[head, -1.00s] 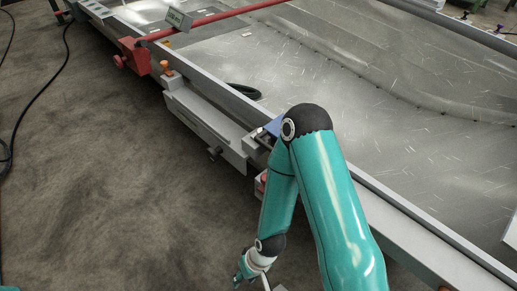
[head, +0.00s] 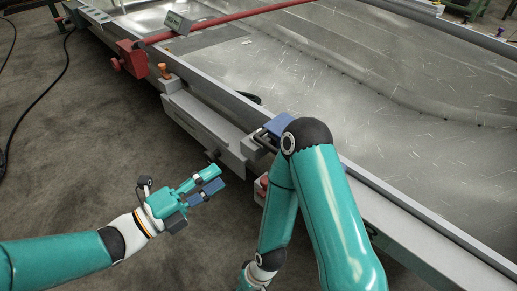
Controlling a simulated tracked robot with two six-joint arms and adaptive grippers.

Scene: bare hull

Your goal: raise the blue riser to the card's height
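A blue piece (head: 277,125), which looks like the riser, sits by the side rail and is partly hidden by my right arm's elbow.
The long grey rail (head: 210,90) edges a large metal panel (head: 400,130). A red clamp (head: 132,58) with a red bar (head: 230,17) and an orange knob (head: 164,70) sit along it. A grey box-like bracket (head: 205,125) juts out beside the rail. The floor on the left is mostly clear.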

